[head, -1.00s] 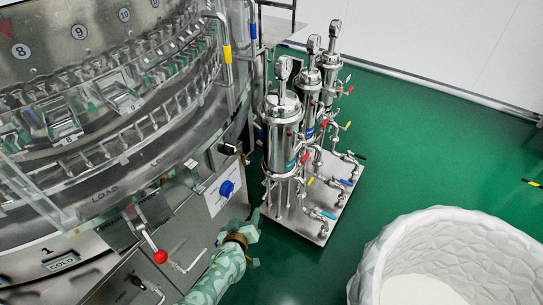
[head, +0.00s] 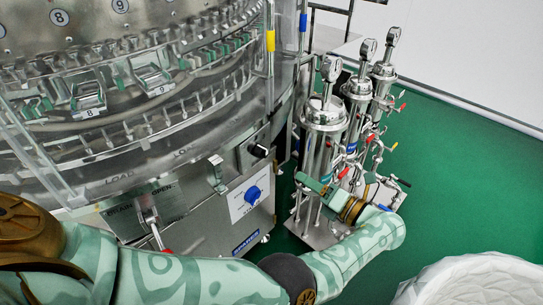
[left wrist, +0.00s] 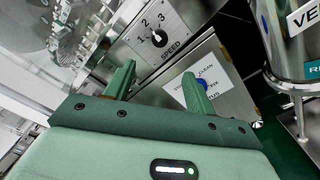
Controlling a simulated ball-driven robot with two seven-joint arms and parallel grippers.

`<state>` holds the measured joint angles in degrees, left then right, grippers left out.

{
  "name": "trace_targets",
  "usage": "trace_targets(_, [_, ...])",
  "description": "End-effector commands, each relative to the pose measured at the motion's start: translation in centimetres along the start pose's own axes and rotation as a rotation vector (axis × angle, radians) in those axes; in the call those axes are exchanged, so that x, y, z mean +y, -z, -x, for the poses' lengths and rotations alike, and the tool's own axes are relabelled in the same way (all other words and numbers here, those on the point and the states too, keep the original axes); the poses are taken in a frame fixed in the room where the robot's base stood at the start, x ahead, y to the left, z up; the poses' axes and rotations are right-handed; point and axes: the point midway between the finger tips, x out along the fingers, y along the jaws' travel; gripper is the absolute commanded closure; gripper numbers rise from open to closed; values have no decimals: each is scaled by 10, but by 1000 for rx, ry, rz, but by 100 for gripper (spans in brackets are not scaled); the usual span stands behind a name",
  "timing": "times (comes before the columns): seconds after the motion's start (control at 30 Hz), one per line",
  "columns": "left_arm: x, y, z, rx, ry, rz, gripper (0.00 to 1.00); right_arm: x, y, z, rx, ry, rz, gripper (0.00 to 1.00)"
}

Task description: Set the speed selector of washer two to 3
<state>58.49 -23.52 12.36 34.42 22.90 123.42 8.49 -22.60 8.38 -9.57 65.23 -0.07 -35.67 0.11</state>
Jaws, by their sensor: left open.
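The speed selector (head: 259,151) is a dark knob on a grey plate at the right side of the washer's front. In the left wrist view the selector knob (left wrist: 157,37) sits ahead of the fingers, with the numbers 1, 2 and 3 around it and SPEED below. I cannot tell for sure which number it points at. My left gripper (head: 306,182) is right of and below the selector in the head view, pointing toward the washer. In the left wrist view its fingers (left wrist: 159,73) are apart and empty, not touching the knob. My right gripper is not in view.
A blue knob (head: 253,195) on a white label sits below the selector. A lever (head: 153,228) is further left. Steel filter housings (head: 324,118) with gauges and valves stand close behind my left gripper. A white bin (head: 470,280) stands at the lower right; green floor is open beyond.

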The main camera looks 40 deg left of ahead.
Motion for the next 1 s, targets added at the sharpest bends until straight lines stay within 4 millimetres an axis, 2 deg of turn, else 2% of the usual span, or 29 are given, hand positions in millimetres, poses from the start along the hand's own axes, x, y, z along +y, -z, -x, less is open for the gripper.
trace_targets(0.17, [0,2,-42,4,-4,-2,45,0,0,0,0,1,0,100])
trace_targets(0.3, [-1,2,-79,1,-5,-2,45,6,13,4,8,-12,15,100])
trace_targets(0.5, [-2,2,-121,-1,-4,-3,45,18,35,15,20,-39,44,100])
trace_targets(0.7, [-1,0,-142,-3,-2,-3,45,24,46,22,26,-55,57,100])
trace_targets(1.0, [1,0,-145,-3,-2,-2,45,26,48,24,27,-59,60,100])
